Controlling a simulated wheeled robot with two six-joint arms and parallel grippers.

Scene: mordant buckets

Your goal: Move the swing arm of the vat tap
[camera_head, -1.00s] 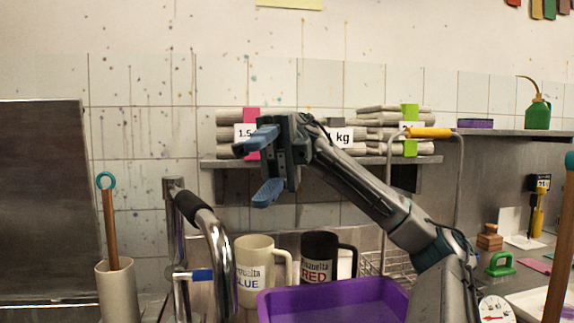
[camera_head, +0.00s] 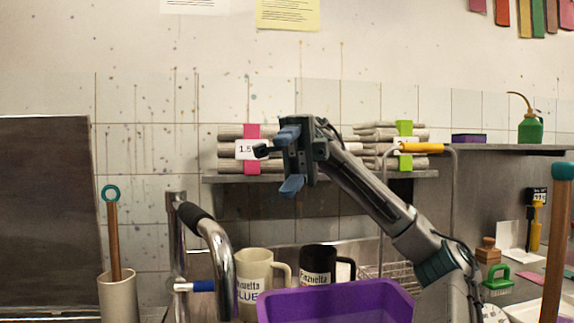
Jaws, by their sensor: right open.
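The vat tap's swing arm (camera_head: 222,262) is a bent chrome pipe with a black grip (camera_head: 194,214) near its top. It stands at left of centre and curves down to the right from an upright chrome post. A small lever with a blue sleeve (camera_head: 203,286) sits low beside it. My right gripper (camera_head: 284,161) is open and empty, its blue fingers pointing left. It is up and to the right of the swing arm, in front of the shelf stacks and apart from the tap. My left gripper is not in view.
A white mug (camera_head: 254,272) and a black mug (camera_head: 317,262) stand behind a purple tub (camera_head: 340,302), right of the tap. A grey pot (camera_head: 118,296) holding a teal-topped stick stands left. A wall shelf (camera_head: 228,179) carries cloth stacks. A yellow-gripped metal hoop (camera_head: 422,148) rises at right.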

